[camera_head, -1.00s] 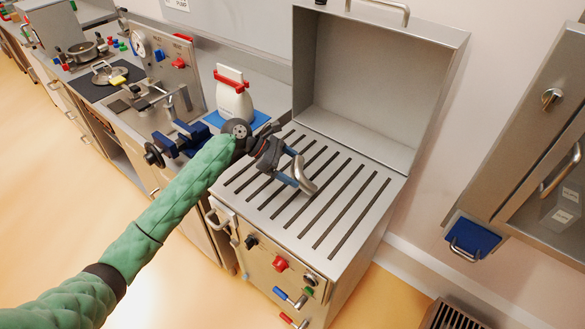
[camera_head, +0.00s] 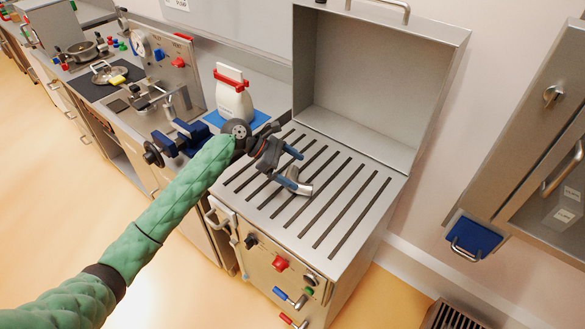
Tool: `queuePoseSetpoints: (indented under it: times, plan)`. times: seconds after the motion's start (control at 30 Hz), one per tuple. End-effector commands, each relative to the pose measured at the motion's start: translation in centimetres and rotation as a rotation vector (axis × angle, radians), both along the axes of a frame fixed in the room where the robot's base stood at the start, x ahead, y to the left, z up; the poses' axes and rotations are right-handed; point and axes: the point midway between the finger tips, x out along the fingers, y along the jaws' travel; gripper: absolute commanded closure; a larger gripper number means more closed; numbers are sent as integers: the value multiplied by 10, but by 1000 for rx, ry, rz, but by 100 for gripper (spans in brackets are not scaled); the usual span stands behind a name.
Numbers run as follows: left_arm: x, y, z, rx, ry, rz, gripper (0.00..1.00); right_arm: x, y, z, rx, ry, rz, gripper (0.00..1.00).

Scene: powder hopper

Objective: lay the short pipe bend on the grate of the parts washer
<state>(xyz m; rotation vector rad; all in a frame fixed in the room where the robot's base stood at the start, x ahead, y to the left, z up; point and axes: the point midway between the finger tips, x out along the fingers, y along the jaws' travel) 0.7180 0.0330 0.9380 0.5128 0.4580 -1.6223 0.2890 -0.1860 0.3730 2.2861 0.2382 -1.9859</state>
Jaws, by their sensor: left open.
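The short pipe bend (camera_head: 299,186) is a small silvery curved pipe. It lies on the slotted grate (camera_head: 342,205) of the parts washer, near the grate's middle. My left gripper (camera_head: 293,168) is just above and beside the bend, its blue-tipped fingers spread apart. One fingertip is close to the bend and covers part of it; I cannot tell whether it touches. The washer's lid (camera_head: 367,80) stands open behind the grate. My right gripper is not in view.
The washer's front (camera_head: 270,262) carries knobs and handles. A steel cabinet (camera_head: 530,130) is at the right. The grate's right side is clear.

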Motion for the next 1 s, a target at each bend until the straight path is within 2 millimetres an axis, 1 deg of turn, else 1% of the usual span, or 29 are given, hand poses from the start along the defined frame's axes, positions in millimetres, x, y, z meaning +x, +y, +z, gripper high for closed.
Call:
queuePoseSetpoints:
  times: [0.1,0.13,0.2,0.4,0.5,0.7,1.0]
  plan:
    - [2,8,4,1,-3,0,0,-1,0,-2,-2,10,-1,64]
    - [2,11,6,1,-3,1,0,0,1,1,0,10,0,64]
    - [3,20,11,1,-4,1,0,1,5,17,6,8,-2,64]
    - [5,45,29,1,-2,1,0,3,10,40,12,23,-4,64]
    - [7,54,36,1,-2,1,0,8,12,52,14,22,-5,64]
    - [7,62,44,0,-1,0,0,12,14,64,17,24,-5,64]
    - [7,63,45,0,-1,0,0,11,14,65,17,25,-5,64]
